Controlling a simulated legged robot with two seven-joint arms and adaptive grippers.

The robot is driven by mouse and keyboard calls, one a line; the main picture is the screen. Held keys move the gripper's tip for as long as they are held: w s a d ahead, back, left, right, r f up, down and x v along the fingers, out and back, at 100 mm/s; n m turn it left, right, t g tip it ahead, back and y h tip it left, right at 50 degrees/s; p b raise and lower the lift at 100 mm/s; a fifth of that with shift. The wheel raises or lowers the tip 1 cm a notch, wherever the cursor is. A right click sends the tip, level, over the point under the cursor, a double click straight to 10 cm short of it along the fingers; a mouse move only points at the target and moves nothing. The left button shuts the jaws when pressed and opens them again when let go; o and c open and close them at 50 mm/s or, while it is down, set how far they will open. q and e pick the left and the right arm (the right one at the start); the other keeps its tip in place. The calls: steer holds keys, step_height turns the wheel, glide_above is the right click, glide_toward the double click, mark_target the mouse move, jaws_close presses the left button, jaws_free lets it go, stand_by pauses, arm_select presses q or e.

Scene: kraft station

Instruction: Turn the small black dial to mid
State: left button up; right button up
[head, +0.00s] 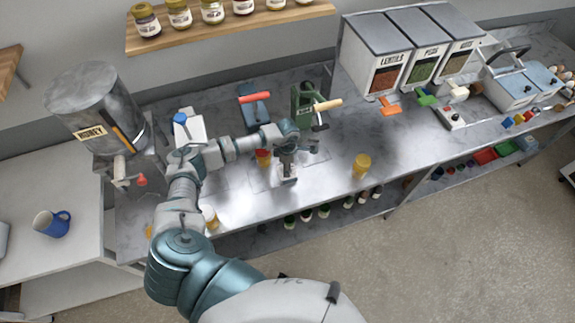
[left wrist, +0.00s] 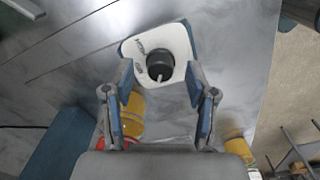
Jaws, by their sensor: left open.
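In the left wrist view, the small black dial (left wrist: 160,66) is round and sits on a white plate (left wrist: 133,49) with dark lettering and blue edges. A pale pointer mark on the dial points toward the bottom of that picture. My left gripper (left wrist: 161,75) is open, with one finger on each side of the dial; I cannot tell whether either finger touches it. In the head view, my left gripper (head: 288,165) is over the steel bench (head: 240,203), directly above a small pale unit; the dial itself is too small to make out there. My right gripper is not in view.
A green press (head: 303,101) and red-handled tool (head: 255,103) stand behind. A honey tank (head: 95,105) is left.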

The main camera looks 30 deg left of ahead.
arm_select(q)
steer(key=shift+a+f, duration=0.1)
steer(key=shift+f, duration=0.3)
jaws_close()
